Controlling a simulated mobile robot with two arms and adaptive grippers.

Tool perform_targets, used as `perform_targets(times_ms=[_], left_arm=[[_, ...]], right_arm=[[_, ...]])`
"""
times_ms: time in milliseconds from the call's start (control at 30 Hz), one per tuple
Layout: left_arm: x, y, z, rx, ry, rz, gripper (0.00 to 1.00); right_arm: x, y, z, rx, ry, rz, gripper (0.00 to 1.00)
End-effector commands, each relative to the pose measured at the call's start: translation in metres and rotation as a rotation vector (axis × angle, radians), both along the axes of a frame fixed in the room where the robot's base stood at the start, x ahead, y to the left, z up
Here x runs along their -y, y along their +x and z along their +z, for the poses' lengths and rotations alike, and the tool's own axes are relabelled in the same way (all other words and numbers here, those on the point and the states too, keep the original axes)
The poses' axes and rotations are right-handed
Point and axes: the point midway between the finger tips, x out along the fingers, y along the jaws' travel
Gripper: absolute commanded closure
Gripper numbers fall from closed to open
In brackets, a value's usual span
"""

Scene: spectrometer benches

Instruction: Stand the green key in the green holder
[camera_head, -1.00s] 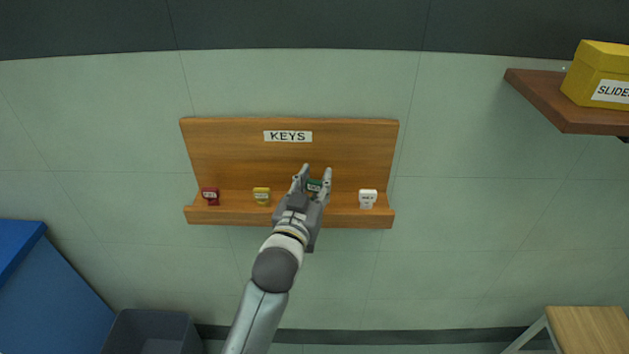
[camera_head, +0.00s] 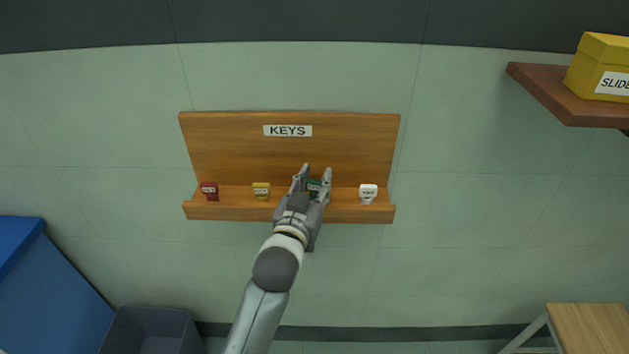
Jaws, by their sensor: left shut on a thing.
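The green key (camera_head: 314,186) is on the wooden key shelf (camera_head: 290,160) on the wall, third from the left in the row. My left gripper (camera_head: 314,176) is at the shelf, shut on the green key, with a finger on each side of it. The gripper and wrist hide the key's lower part, so I cannot tell if it still touches the shelf. The green holder is not in view. My right gripper is not in view.
A red key (camera_head: 210,191) and a yellow key (camera_head: 261,191) stand left of the gripper, a white key (camera_head: 368,193) right of it. A wall shelf (camera_head: 570,98) with a yellow box (camera_head: 600,65) is at upper right. A grey bin (camera_head: 150,330) is below left.

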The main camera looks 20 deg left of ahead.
Motion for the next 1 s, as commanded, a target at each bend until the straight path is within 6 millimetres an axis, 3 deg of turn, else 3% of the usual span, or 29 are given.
perform_targets(times_ms=[767,800,833,1000], left_arm=[[-0.0001,-0.0001,-0.0102,0.000,0.000,0.000,0.88],[-0.0001,-0.0001,-0.0102,0.000,0.000,0.000,0.63],[-0.0001,-0.0001,-0.0102,0.000,0.000,0.000,0.59],[0.0000,-0.0001,-0.0102,0.000,0.000,0.000,0.59]], right_arm=[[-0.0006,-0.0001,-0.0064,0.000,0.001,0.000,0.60],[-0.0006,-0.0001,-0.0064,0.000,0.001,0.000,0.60],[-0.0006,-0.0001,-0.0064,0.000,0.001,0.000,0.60],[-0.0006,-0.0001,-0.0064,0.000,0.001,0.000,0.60]])
